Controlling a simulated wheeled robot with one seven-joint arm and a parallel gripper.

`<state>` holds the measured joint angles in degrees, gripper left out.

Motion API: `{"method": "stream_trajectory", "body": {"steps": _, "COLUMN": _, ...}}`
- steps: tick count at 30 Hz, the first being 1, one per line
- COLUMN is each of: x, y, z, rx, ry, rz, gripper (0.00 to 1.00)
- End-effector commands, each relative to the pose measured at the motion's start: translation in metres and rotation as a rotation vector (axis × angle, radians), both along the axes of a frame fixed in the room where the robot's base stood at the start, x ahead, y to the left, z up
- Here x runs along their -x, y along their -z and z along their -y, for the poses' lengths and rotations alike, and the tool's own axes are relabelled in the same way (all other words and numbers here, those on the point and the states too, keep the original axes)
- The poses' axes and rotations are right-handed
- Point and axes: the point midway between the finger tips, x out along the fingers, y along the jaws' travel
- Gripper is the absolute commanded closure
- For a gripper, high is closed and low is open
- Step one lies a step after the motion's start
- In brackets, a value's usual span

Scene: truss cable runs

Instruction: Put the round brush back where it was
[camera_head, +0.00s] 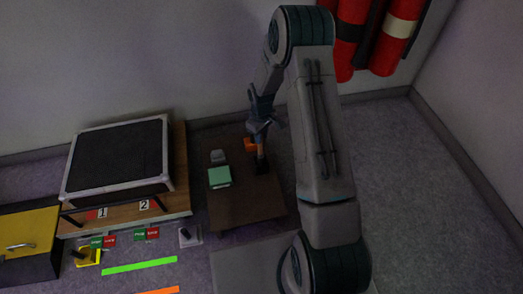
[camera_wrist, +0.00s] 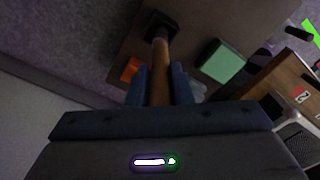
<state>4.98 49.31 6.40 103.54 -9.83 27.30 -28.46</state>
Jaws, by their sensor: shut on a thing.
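My gripper (camera_head: 260,141) is shut on the round brush (camera_head: 261,153), over the right half of a low brown table (camera_head: 243,211). In the wrist view the brush's wooden handle (camera_wrist: 160,72) stands between my two fingers (camera_wrist: 161,84), with its dark head (camera_wrist: 160,24) at the far end. The head is down at or just above the tabletop; I cannot tell whether it touches. No marked place for the brush can be made out.
A green block (camera_head: 219,177), a grey object (camera_head: 217,157) and an orange object (camera_head: 250,144) are near the brush. A wooden bench with a black-topped case (camera_head: 117,158) stands left, a yellow box (camera_head: 28,232) beyond it. Red cylinders (camera_head: 395,40) hang at the wall. The table's front is bare.

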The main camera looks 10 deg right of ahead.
Motion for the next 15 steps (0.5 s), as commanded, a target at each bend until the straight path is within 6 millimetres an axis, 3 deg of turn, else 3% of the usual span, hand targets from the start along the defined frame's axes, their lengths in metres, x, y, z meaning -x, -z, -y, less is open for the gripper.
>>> {"method": "stream_trajectory", "body": {"steps": 1, "x": 0.0, "y": 0.011, "z": 0.0, "rx": 0.001, "ry": 0.0, "rz": 0.001, "gripper": 1.0}}
{"method": "stream_trajectory", "body": {"steps": 10, "x": 0.0, "y": 0.047, "z": 0.0, "rx": 0.0, "ry": 0.0, "rz": 0.0, "gripper": 1.0}}
{"method": "stream_trajectory", "body": {"steps": 15, "x": -0.001, "y": 0.051, "z": 0.0, "rx": 0.0, "ry": 0.0, "rz": 0.003, "gripper": 1.0}}
